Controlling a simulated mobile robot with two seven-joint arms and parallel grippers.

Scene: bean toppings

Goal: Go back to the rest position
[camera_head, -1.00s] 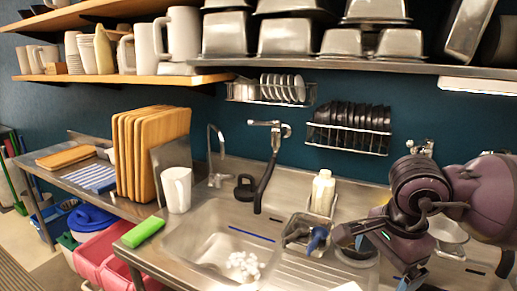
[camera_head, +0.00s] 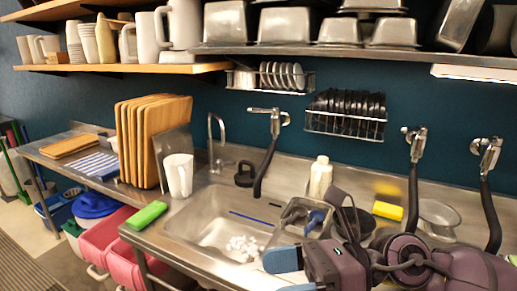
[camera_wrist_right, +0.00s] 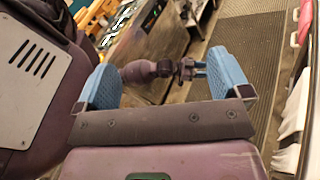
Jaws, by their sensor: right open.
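My right gripper (camera_head: 283,272) is in the lower middle of the head view, in front of the sink's right part. Its two blue fingers are spread apart with nothing between them. The right wrist view shows the same open fingers (camera_wrist_right: 167,84). My left gripper is not in the head view.
A steel sink (camera_head: 195,222) holds small white pieces. Shelves hang above.

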